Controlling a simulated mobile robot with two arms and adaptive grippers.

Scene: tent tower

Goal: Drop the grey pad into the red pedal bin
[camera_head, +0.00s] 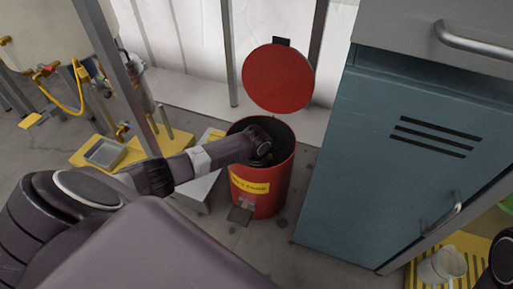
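The red pedal bin (266,190) stands on the floor in the middle of the head view, with a yellow label on its front and a pedal at its foot. Its round red lid (278,79) is raised open behind the mouth. My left arm comes in from the left and its wrist ends over the bin's mouth. The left gripper's fingers are hidden down in the dark inside of the bin, so what they hold does not show. I see no grey pad. My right gripper is out of the picture; only a dark arm part shows at the right edge.
A blue-grey metal cabinet (375,165) with handles stands close to the bin's right. A grey box (198,190) is at its left, partly behind my arm. A metal pole and yellow platform with a tray (105,153) stand further left.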

